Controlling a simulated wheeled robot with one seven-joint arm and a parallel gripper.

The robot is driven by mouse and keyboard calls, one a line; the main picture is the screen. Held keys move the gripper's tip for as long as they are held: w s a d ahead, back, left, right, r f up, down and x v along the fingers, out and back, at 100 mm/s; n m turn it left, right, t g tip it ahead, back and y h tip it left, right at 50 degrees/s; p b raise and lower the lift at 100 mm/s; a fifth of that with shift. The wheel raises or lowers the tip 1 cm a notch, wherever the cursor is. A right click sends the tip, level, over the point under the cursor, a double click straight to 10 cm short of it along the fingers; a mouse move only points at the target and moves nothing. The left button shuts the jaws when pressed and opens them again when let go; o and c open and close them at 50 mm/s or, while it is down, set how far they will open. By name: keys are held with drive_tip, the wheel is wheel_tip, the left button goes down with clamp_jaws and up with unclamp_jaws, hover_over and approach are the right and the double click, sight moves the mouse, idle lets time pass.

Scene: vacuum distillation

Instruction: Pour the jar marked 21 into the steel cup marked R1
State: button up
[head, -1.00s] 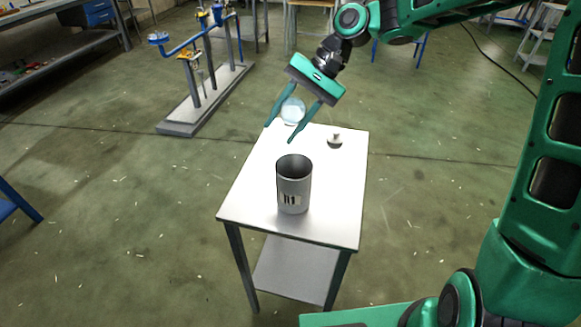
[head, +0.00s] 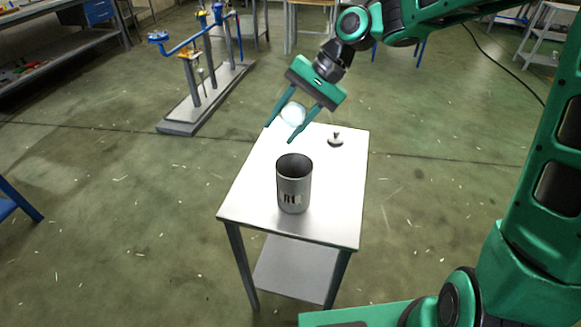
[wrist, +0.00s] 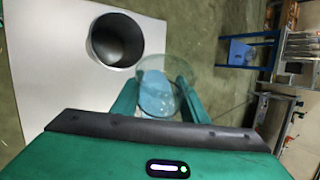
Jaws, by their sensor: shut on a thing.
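The steel cup marked R1 (head: 294,185) stands upright on the small white table, its open mouth up. It also shows in the wrist view (wrist: 116,40). My gripper (head: 281,126) is shut on a clear glass jar (head: 293,114), above the table's far left edge and behind the cup. In the wrist view the jar (wrist: 158,85) sits between the two fingers with pale blue contents, beside the cup and apart from it. The jar looks tilted in the head view. I cannot read a number on it.
The tabletop right of the cup is clear. A blue and grey pipe stand (head: 200,95) is on the floor at the back left.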

drive_tip(key=shift+w+f+t, duration=0.15)
drive_tip(key=shift+f+t, duration=0.15)
drive_tip(key=shift+t, duration=0.3)
drive_tip(key=shift+w+f+n+t+p, duration=0.1)
drive_tip(key=shift+f+n+t+p, duration=0.3)
drive_tip(key=shift+f+t, duration=0.5)
idle(0.9)
drive_tip(key=shift+s+r+n+t+p, duration=0.2)
drive_tip(key=shift+s+n+t+p, duration=0.1)
drive_tip(key=shift+s+t+p, duration=0.25)
idle(1.5)
drive_tip(key=shift+f+n+t+p, duration=0.3)
drive_tip(key=shift+f+t, duration=0.05)
drive_tip(key=shift+t, duration=0.4)
idle(1.0)
drive_tip(key=shift+r, duration=0.15)
idle(0.4)
